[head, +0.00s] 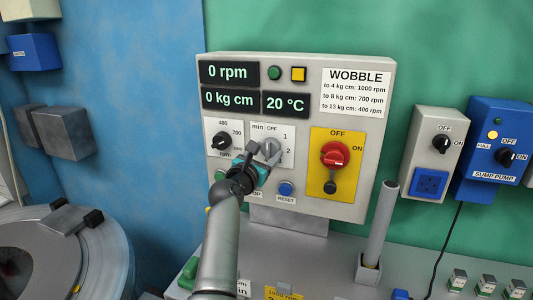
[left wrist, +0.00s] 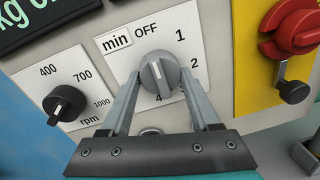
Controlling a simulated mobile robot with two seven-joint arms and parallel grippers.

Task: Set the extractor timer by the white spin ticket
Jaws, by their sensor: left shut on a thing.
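In the head view the knob (head: 271,147) shows partly behind my gripper. My left gripper (head: 262,154) is shut on the knob, one finger on each side, as the left wrist view (left wrist: 161,92) shows. A white ticket (head: 243,287) at the bottom of the head view is partly hidden by my arm; only "in" is readable. My right gripper is out of view.
Left of the timer is a black rpm knob (left wrist: 66,103). Right of it is a red switch (head: 334,155) on a yellow plate. A blue RESET button (head: 286,189) sits below. A grey upright tube (head: 381,225) and a yellow ticket (head: 284,293) are on the counter side.

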